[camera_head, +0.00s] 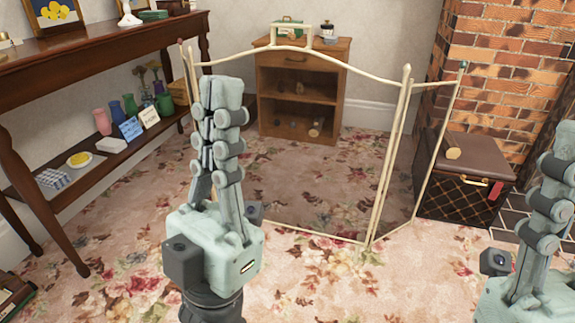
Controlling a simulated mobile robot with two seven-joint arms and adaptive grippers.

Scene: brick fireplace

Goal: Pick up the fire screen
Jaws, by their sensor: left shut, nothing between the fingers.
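The fire screen (330,180) stands upright on the floral carpet in the middle of the view. It has a thin cream frame, dark see-through mesh, folding side panels and a handle (291,32) on top of its arched middle panel. My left gripper (222,85) points up in front of the screen's left part and hides some of it. Its fingers are shut with nothing between them. I cannot tell how far it is from the mesh. My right gripper (555,165) is partly in view at the right edge, and its fingers are cut off by the frame.
A small wooden cabinet (337,95) stands behind the screen. A long dark table (90,50) with vases and small items on its shelf is on the left. A brown-topped box (482,155) sits right of the screen by the brick fireplace (500,60). Carpet in front is clear.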

